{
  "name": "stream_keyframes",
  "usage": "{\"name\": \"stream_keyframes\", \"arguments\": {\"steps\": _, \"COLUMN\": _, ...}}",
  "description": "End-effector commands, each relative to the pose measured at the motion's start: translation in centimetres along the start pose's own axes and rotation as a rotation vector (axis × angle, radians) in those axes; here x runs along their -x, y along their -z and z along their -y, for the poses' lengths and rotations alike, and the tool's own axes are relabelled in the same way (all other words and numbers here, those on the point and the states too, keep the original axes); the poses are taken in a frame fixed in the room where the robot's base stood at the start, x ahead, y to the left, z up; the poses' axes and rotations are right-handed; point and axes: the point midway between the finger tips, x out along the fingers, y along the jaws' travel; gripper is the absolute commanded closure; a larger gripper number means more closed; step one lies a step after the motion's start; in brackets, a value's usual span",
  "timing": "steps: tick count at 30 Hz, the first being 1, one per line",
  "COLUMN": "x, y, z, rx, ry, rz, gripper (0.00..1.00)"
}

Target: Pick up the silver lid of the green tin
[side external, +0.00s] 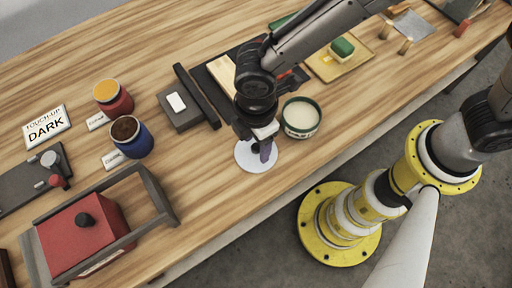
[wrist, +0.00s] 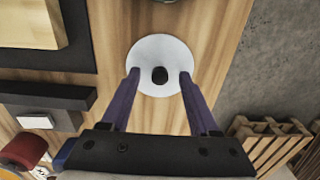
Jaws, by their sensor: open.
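The silver lid (side external: 243,157) is a pale round disc lying on the wooden table, beside the tin. In the wrist view the lid (wrist: 148,52) shows a dark round knob (wrist: 160,75) at its middle. The green tin (side external: 301,118) stands open to the right of the lid, with pale contents; only a sliver of a rim shows at the top of the wrist view. My gripper (side external: 263,152) is over the lid. In the wrist view my gripper (wrist: 160,73) is open, one purple finger on each side of the knob, with visible gaps. Whether the fingertips touch the lid is unclear.
Red (side external: 114,98) and blue (side external: 132,137) open tins stand at the left. A dark grey block (side external: 181,112) is behind the lid. A red box in a grey frame (side external: 160,195) is at the front left. The table's front edge is close to the lid.

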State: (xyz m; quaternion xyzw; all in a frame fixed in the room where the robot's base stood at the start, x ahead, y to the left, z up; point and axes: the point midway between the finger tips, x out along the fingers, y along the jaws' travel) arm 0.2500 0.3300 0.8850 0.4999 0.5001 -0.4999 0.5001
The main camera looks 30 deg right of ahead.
Motion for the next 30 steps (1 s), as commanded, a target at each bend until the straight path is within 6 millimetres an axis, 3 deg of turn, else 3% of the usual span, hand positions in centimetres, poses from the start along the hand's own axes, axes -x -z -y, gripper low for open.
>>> {"name": "stream_keyframes", "arguments": {"steps": 5, "x": -0.01, "y": 0.00, "z": 0.00, "rx": 0.000, "ry": 0.000, "rz": 0.000, "gripper": 0.38}}
{"name": "stream_keyframes", "arguments": {"steps": 15, "x": 0.03, "y": 0.01, "z": 0.00, "rx": 0.000, "ry": 0.000, "rz": 0.000, "gripper": 0.98}}
{"name": "stream_keyframes", "arguments": {"steps": 16, "x": 0.03, "y": 0.01, "z": 0.00, "rx": 0.000, "ry": 0.000, "rz": 0.000, "gripper": 1.00}}
{"name": "stream_keyframes", "arguments": {"steps": 30, "x": 0.38, "y": 0.03, "z": -0.02, "rx": 0.000, "ry": -0.001, "rz": -0.001, "gripper": 1.00}}
